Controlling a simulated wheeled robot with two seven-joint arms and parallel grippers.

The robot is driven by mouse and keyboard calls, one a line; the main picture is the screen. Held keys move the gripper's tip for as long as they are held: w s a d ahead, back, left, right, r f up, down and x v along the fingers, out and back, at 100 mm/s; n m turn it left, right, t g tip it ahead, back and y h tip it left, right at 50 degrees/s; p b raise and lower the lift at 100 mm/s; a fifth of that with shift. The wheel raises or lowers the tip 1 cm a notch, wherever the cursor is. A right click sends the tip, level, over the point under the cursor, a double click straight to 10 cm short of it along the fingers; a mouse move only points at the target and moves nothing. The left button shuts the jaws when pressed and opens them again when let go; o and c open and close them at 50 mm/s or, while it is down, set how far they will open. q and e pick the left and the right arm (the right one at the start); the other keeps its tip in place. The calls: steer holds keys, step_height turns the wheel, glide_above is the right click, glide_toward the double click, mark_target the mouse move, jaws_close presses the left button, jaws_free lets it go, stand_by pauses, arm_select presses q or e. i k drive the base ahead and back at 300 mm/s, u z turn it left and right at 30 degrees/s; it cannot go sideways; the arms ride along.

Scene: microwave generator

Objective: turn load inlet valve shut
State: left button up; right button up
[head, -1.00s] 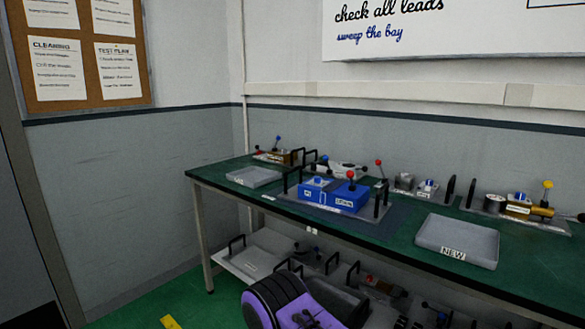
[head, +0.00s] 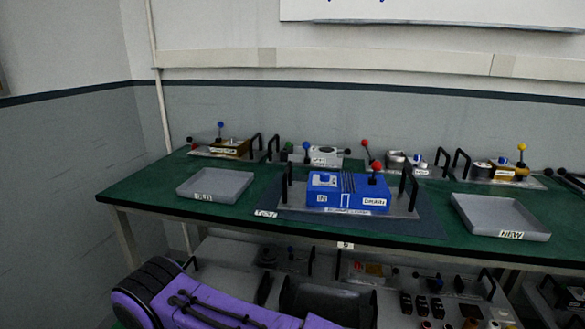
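A blue block (head: 348,192) sits on a grey plate on the bench, with an IN label at its left end and a DRAIN label at its right. Above the IN label is a low blue-and-white valve part (head: 323,179); its handle's setting is too small to tell. A red-knobbed lever (head: 376,168) stands at the DRAIN end. The plate's front label is too small to read surely. A purple and black link of my arm (head: 215,303) shows low in the picture, below the bench top. Neither gripper is in view.
Grey trays flank the blue block: a left one (head: 214,184), and a right one marked NEW (head: 500,215). Black upright handles stand at the plate's ends. Other units with levers line the back, including a blue-knobbed lever (head: 306,147). A lower shelf holds more equipment.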

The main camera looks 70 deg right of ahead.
mark_target(324, 177)
steer(key=z, duration=0.05)
steer(key=i, duration=0.1)
steer(key=z, duration=1.5)
